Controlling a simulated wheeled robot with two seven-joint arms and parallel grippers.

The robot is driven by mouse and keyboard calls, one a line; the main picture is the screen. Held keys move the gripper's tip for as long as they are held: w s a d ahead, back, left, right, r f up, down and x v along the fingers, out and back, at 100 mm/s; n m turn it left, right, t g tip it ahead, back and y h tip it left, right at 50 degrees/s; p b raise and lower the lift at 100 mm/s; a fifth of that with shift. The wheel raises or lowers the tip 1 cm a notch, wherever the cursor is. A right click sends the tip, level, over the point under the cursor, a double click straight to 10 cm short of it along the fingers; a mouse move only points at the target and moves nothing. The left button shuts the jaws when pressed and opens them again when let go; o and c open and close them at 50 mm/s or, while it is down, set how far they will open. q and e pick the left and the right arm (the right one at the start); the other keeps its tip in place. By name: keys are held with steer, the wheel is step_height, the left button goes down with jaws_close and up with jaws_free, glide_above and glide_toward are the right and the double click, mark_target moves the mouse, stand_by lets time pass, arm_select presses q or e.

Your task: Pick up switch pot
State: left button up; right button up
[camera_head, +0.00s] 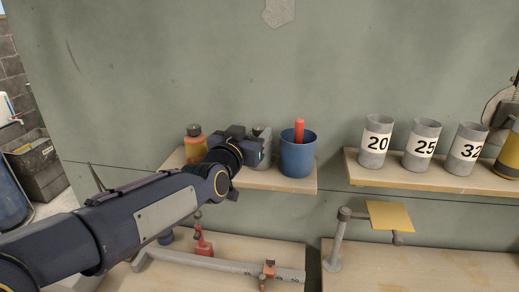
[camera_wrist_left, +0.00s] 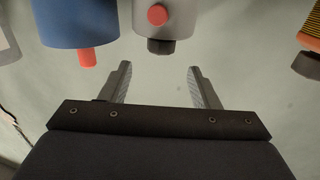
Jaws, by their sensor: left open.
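A grey pot with a round red button on its side and a dark knob on its end, which appears to be the switch pot, shows in the left wrist view (camera_wrist_left: 175,22). It lies just beyond and between my fingers, upside down in that view. In the head view the grey pot (camera_head: 264,152) stands on the left shelf, mostly hidden behind my left gripper. My left gripper (camera_head: 250,143) is in front of it, open and empty; its two spread fingers show in the left wrist view (camera_wrist_left: 158,78). My right gripper is not in view.
A blue pot holding a red stick (camera_head: 298,155) stands close to the right on the shelf (camera_head: 290,183). Grey cups marked 20 (camera_head: 376,141), 25 (camera_head: 421,145) and 32 (camera_head: 466,149) stand on the right shelf.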

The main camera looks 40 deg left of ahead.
mark_target(257, 130)
arm_select(q)
steer(key=p+x, duration=0.1)
steer(key=x, duration=0.2)
steer(key=f+x, duration=0.1)
steer(key=x, duration=0.2)
steer(key=shift+f+p, duration=0.1)
steer(key=shift+p, duration=0.3)
steer(key=shift+c, duration=0.5)
jaws_close()
